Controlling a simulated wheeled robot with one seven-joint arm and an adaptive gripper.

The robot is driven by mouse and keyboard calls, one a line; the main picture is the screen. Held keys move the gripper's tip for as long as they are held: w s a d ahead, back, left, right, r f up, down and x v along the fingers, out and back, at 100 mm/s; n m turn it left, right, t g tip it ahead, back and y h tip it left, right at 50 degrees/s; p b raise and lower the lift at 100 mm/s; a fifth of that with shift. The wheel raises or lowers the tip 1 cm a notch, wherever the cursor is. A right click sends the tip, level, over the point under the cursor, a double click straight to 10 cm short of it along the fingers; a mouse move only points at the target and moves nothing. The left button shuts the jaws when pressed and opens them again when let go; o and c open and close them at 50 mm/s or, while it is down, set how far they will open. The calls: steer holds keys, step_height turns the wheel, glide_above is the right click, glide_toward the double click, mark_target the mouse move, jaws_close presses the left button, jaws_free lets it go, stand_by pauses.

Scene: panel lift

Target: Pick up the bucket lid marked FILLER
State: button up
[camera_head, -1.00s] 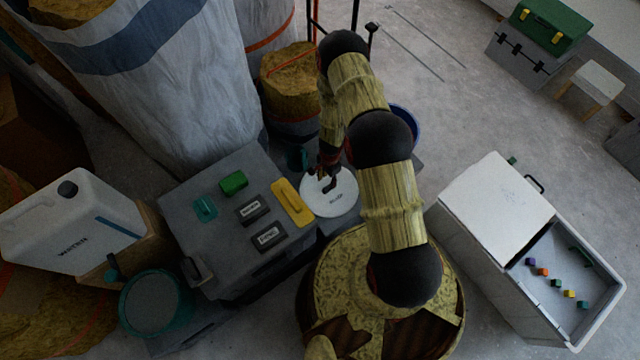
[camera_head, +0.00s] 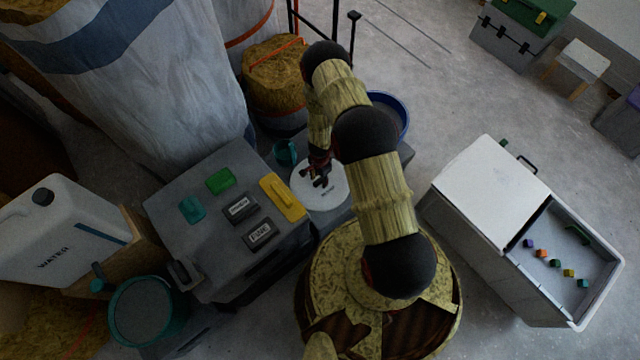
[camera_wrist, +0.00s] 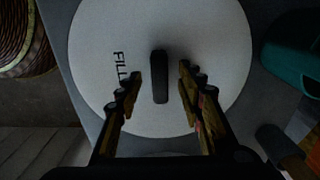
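The bucket lid (camera_head: 330,198) is a round white disc with dark lettering, lying flat on a grey surface beside the grey case. In the wrist view the lid (camera_wrist: 215,50) fills the middle, with "FILL" readable and the rest hidden behind a finger. A dark upright handle (camera_wrist: 159,77) stands at its centre. My gripper (camera_wrist: 158,82) is open, one finger on each side of the handle, with a gap to both. In the head view my gripper (camera_head: 320,178) is over the lid; its exact height above it cannot be told.
A teal mug (camera_head: 285,152) stands close behind the lid; teal also shows at the wrist view's right edge (camera_wrist: 290,55). The grey case (camera_head: 190,245) with a yellow block (camera_head: 283,197) is to the left. A blue tub (camera_head: 392,112) is behind my arm.

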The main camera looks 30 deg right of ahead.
steer(key=shift+c, duration=0.6)
steer(key=c, duration=0.8)
jaws_close()
